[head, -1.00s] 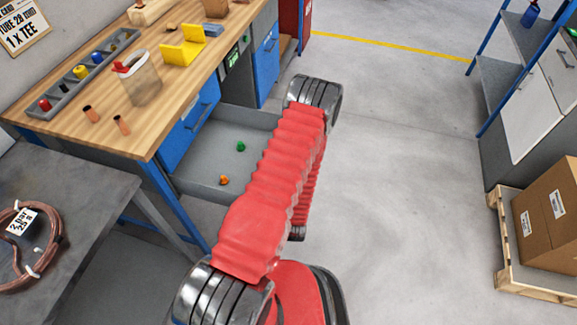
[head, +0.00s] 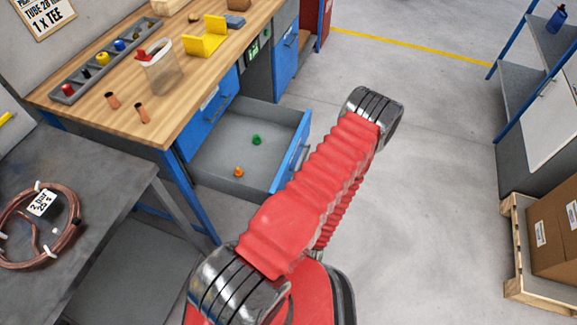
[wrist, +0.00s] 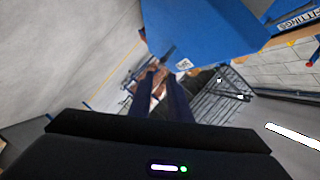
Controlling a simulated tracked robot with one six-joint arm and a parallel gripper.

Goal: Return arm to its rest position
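My arm, in red ribbed covers with grey metal joints, crosses the middle of the head view and leans up to the right. My gripper is outside the head view. In the wrist view, its two dark fingers (wrist: 160,94) reach away from the camera with a gap between them. Pale and brownish shapes show through the gap, too blurred to name. I see nothing clearly held.
An open grey drawer (head: 222,150) with a green and an orange piece lies left of my arm, under the wooden workbench (head: 125,85). A copper coil (head: 62,243) lies on the grey table. Boxes on a pallet (head: 540,292) stand right. Floor between is clear.

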